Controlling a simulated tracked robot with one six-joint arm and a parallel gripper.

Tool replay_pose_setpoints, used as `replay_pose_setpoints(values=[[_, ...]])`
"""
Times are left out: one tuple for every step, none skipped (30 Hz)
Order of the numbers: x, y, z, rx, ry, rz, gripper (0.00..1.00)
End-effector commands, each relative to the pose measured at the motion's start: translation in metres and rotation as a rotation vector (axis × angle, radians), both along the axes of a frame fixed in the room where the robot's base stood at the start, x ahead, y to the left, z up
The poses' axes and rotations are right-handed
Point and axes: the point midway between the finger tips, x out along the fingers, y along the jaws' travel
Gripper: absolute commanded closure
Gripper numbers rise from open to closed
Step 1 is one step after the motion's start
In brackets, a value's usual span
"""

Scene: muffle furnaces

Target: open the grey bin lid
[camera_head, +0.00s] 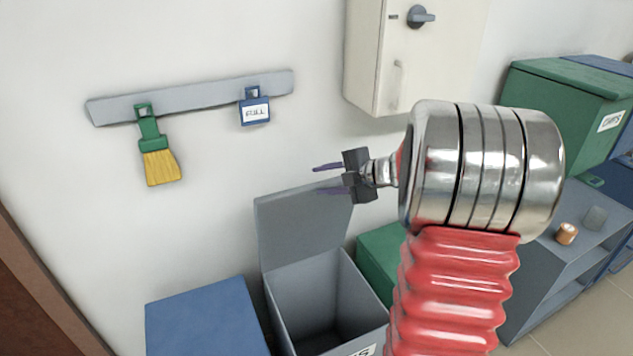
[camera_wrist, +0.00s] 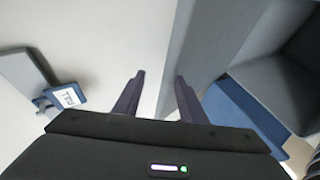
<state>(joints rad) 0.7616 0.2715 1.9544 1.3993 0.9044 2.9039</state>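The grey bin (camera_head: 318,297) stands against the wall in the head view. Its grey lid (camera_head: 303,226) is raised, standing up at the back near the wall, and the bin's inside shows dark and seemingly empty. My gripper (camera_head: 318,179) is just above the lid's upper edge, with its fingers pointing left. In the wrist view my gripper (camera_wrist: 157,80) has its two fingers apart with nothing between them. The raised lid (camera_wrist: 205,50) lies just right of the fingers there. I cannot tell whether a finger touches it.
A blue bin (camera_head: 205,318) stands left of the grey bin, and a green bin (camera_head: 378,262) stands right. A wall rail (camera_head: 195,98) holds a brush (camera_head: 155,145) and a blue tag (camera_head: 255,108). A cream cabinet (camera_head: 400,60) hangs above. Bare wall lies left of my gripper.

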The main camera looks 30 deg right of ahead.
Motion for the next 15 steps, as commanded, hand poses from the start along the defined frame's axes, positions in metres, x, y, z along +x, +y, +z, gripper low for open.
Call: replay_pose_setpoints(values=[[-0.008, -0.003, 0.005, -0.002, -0.001, -0.002, 0.62], [-0.013, -0.005, 0.007, -0.002, -0.001, -0.002, 0.62], [-0.019, -0.007, 0.011, -0.001, -0.001, -0.003, 0.62], [-0.023, -0.009, 0.013, -0.002, -0.001, -0.004, 0.62], [-0.027, -0.01, 0.016, -0.002, -0.001, -0.004, 0.62], [-0.033, -0.012, 0.019, -0.001, 0.0, -0.003, 0.62], [-0.038, -0.014, 0.021, -0.001, 0.0, -0.004, 0.62], [-0.042, -0.015, 0.024, -0.002, -0.001, -0.004, 0.62], [-0.048, -0.017, 0.027, -0.002, 0.0, -0.003, 0.62], [-0.052, -0.018, 0.029, -0.001, 0.002, -0.004, 0.62], [-0.056, -0.019, 0.031, -0.001, 0.002, -0.004, 0.62], [-0.06, -0.021, 0.033, -0.001, 0.001, -0.004, 0.62], [-0.063, -0.022, 0.035, 0.0, 0.001, -0.004, 0.62], [-0.066, -0.023, 0.036, 0.0, 0.002, -0.003, 0.62], [-0.069, -0.024, 0.038, 0.0, 0.003, -0.002, 0.62]])
